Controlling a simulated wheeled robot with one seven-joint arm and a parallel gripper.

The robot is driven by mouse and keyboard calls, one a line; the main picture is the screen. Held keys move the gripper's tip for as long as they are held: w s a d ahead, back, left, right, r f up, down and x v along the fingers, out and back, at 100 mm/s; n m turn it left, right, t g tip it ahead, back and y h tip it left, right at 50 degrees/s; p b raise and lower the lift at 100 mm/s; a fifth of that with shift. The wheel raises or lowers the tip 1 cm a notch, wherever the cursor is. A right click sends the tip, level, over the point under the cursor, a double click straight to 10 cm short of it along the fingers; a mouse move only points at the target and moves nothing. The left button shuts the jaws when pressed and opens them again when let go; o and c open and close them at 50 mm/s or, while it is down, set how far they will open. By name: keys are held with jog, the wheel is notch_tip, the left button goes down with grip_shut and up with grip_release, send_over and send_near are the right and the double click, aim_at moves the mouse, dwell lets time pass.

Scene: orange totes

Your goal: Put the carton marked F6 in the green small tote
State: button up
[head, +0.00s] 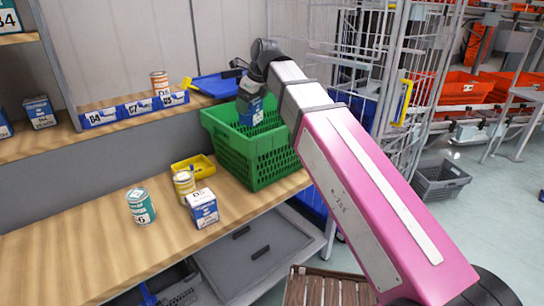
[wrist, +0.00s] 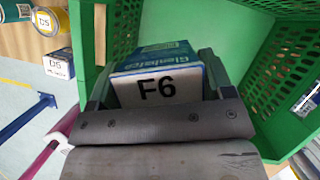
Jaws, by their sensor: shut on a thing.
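The carton marked F6 (wrist: 157,88) is blue with a white label and sits between the fingers of my gripper (wrist: 157,95) in the wrist view. My gripper is shut on it. In the head view the carton (head: 251,110) is at the mouth of the green small tote (head: 255,155), and my gripper (head: 246,88) is above it. The green tote stands on the wooden bench, with lattice walls. In the wrist view its walls (wrist: 265,30) surround the carton on several sides. I cannot tell whether the carton touches the tote.
On the bench left of the tote are a carton marked D5 (head: 202,208), a yellow can (head: 184,184), a teal can (head: 141,206) and a small yellow tray (head: 193,167). A blue tray (head: 217,85) lies behind the tote. Bare bench (head: 80,235) is at the left.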

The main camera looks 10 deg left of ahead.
aim_at(259, 114)
jog(key=shift+w+f, duration=0.2)
jog(key=shift+f, duration=0.55)
jog(key=shift+w+f, duration=0.2)
jog(key=shift+f, duration=0.5)
notch_tip(259, 114, down, 10)
jog(key=shift+r, duration=0.15)
jog(key=shift+f, duration=0.6)
jog(key=o, duration=1.2)
jog(key=shift+r, duration=0.1)
jog(key=v, duration=1.3)
jog(key=shift+a+r, duration=0.1)
jog(key=shift+a, duration=0.15)
